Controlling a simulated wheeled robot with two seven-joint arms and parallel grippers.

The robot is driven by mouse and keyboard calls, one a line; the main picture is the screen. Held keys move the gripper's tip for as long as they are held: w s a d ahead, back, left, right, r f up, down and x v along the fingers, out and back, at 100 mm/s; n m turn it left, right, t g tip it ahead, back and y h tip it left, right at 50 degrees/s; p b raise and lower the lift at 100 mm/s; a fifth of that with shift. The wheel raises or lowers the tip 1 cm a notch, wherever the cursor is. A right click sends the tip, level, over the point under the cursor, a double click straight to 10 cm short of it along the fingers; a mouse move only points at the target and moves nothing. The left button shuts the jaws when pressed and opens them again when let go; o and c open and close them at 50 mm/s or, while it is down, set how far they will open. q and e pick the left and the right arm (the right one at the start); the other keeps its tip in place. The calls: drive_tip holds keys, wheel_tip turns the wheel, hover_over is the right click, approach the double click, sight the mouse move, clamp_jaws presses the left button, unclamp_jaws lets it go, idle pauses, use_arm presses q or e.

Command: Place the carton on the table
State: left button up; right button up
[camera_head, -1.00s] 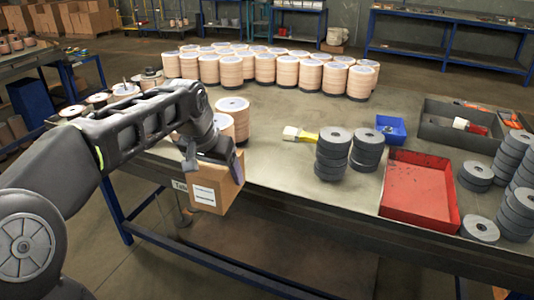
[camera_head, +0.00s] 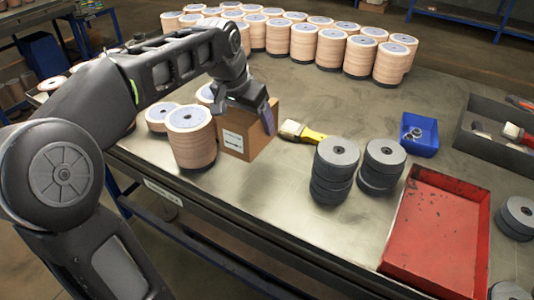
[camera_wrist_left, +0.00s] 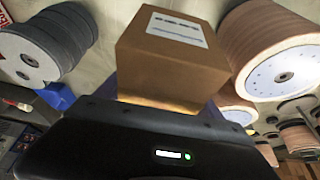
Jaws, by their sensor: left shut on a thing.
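The brown carton (camera_head: 245,133) with a white label is over the table (camera_head: 260,190), between a stack of tan discs and a brush. My left gripper (camera_head: 262,112) is shut on the carton from above and behind its near face. The carton also shows in the left wrist view (camera_wrist_left: 172,62), in front of the gripper body. I cannot tell whether its underside touches the tabletop. My right gripper is not in view.
Tan disc stacks (camera_head: 192,140) stand close left of the carton. A yellow-handled brush (camera_head: 303,132) lies to its right, with grey disc stacks (camera_head: 335,170) beyond. A blue bin (camera_head: 419,136) and red tray (camera_head: 436,235) are further right. Bare tabletop lies in front.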

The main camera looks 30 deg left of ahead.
use_arm(q)
drive_tip(key=shift+w+r, duration=0.15)
drive_tip(key=shift+w, duration=0.15)
drive_tip(key=shift+s, duration=0.1)
drive_tip(key=shift+f, duration=3.1)
drive_tip(key=shift+f, duration=1.9)
